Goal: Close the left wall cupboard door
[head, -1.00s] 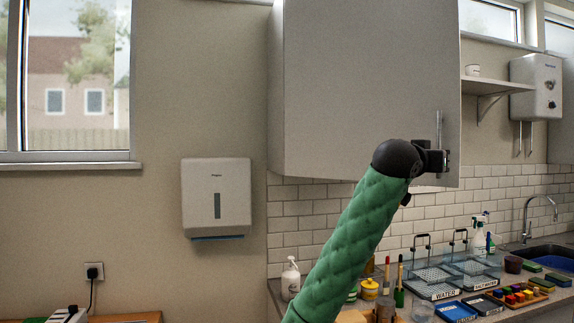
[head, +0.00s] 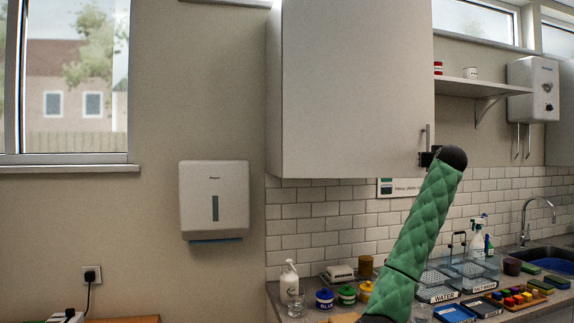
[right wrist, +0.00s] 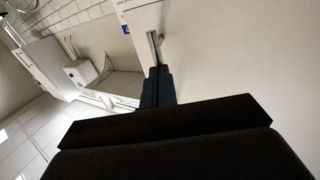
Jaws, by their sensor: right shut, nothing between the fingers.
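The left wall cupboard (head: 274,110) hangs on the wall in the middle of the head view. Its plain light grey door (head: 355,90) looks shut or nearly so; I cannot tell if it is fully flush. The upright metal bar handle (head: 427,134) is near the door's lower right corner, and it also shows in the right wrist view (right wrist: 154,46). My right gripper (head: 425,159) is at the lower end of the handle, against or very near the door front. Its fingers (right wrist: 156,82) are shut with nothing between them. My left gripper is not in view.
An open shelf (head: 485,86) with small tins is right of the cupboard. Below is a counter with colored pots (head: 325,299), labelled trays (head: 437,293), blocks (head: 515,297) and a sink (head: 550,255). A towel dispenser (head: 214,200) is on the wall at left.

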